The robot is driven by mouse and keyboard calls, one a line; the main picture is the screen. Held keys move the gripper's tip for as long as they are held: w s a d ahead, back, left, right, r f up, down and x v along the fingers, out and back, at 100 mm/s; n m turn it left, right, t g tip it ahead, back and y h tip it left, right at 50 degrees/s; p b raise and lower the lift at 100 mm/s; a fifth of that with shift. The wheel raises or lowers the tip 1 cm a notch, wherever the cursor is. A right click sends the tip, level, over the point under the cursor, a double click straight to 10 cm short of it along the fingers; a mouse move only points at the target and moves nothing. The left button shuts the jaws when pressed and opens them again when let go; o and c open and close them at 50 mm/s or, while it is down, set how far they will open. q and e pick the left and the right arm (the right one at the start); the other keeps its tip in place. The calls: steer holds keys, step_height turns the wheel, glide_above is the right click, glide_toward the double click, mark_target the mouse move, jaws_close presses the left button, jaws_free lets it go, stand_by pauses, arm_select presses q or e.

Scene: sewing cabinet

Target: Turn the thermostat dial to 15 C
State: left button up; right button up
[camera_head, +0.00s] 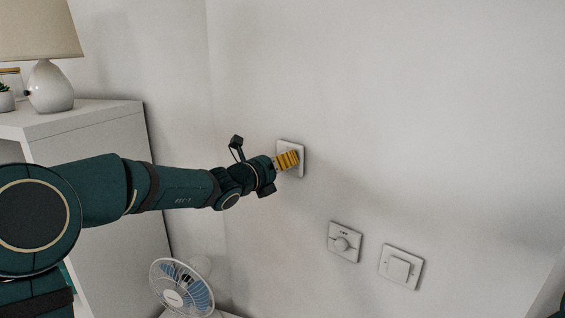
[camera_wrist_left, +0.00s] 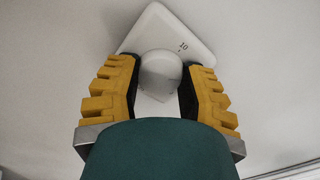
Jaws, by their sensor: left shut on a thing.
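The thermostat is a white square plate (camera_head: 299,163) on the wall, and its plate (camera_wrist_left: 160,24) also shows in the left wrist view. Its round white dial (camera_wrist_left: 160,70) sits between the two yellow fingers of my left gripper (camera_head: 290,160), which is shut on it. The fingers press on the dial's left and right sides in the wrist view. The number 10 with a small mark is readable on the plate just above right of the dial. Other numbers and the dial's pointer are hidden or too faint to read. My right gripper is not in view.
A small fan (camera_head: 181,287) stands below my left arm. A white cabinet (camera_head: 90,118) with a lamp (camera_head: 50,88) is at left. The wall above is clear.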

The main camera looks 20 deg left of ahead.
arm_select(q)
steer(key=o, duration=1.3)
steer(key=v, duration=1.2)
